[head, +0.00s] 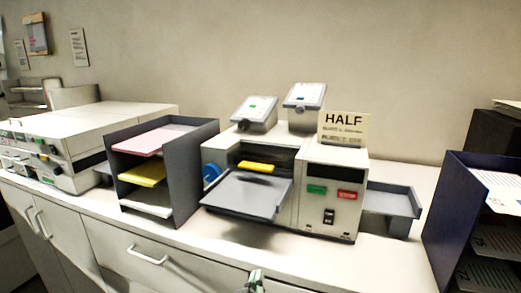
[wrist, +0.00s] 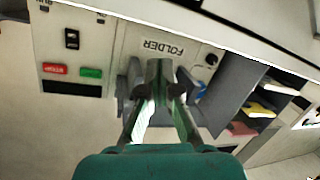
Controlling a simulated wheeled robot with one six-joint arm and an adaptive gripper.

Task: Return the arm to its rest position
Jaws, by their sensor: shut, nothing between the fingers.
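In the head view only a small part of my gripper (head: 255,280) shows at the bottom edge, in front of the cabinet drawers. The rest of my arm is out of the head view. The folder machine (head: 332,175) stands on the counter behind it, with a green and a red button; it also fills the upper left of the wrist view (wrist: 112,30). I cannot tell from the wrist view how far my fingers are from the machine.
A grey paper rack (head: 198,165) with pink, yellow and white sheets stands left of the machine. A dark blue rack (head: 445,220) stands at the right. Another beige machine (head: 70,125) is at the far left. The counter front (head: 370,265) is clear.

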